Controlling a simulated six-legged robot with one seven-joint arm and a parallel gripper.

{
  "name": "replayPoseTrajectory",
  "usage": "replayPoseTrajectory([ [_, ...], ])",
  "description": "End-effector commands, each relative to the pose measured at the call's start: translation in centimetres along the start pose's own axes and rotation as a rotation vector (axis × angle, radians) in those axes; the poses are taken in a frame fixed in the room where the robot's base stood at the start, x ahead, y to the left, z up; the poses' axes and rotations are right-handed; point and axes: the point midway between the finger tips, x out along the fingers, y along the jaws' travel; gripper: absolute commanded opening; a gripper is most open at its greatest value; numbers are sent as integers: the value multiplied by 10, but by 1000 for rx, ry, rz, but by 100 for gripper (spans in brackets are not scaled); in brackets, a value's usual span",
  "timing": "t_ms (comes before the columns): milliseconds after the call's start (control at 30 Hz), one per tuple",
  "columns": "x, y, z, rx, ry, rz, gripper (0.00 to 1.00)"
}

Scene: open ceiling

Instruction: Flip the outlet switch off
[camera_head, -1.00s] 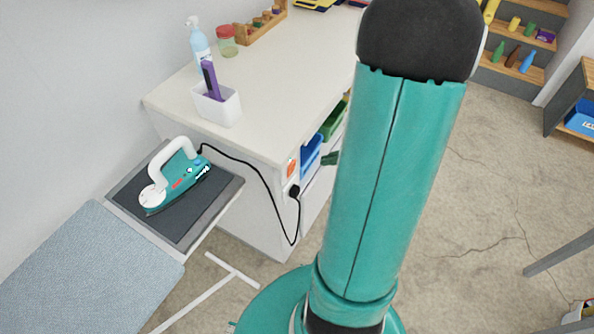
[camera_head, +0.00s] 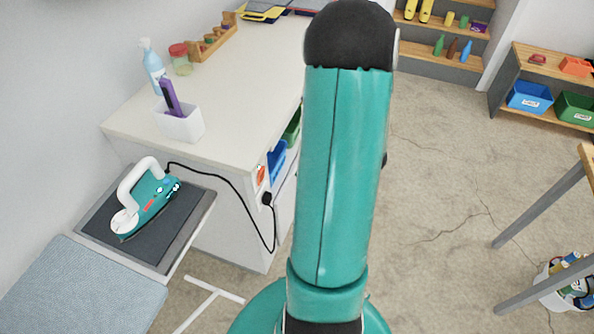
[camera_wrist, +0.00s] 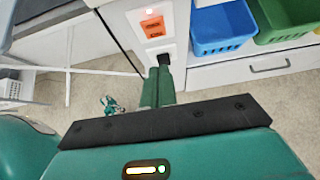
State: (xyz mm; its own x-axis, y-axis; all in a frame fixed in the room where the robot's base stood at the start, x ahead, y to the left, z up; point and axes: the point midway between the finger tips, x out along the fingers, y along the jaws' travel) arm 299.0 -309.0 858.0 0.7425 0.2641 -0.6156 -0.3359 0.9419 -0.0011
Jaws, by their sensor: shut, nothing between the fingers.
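The outlet is a white panel on the side of the white cabinet, with an orange switch (camera_head: 261,174) that also shows in the wrist view (camera_wrist: 152,26). In the head view my arm hides the gripper.
A black cord runs from the plug to a teal iron (camera_head: 148,204) on an ironing board (camera_head: 60,290) at left. Blue (camera_wrist: 222,28) and green (camera_wrist: 285,18) bins sit right of the outlet. The cabinet top (camera_head: 235,85) holds a white cup (camera_head: 181,125). Open floor (camera_head: 430,180) lies at right.

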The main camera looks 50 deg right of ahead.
Motion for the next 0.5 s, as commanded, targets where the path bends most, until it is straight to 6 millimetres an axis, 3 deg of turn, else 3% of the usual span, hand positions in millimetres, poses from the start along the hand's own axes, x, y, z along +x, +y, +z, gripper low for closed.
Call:
replayPoseTrajectory([
  [400, 83, 4, -1, 1, 2, 4, 0],
  [500, 93, 4, 14, -3, 1, 2, 0],
])
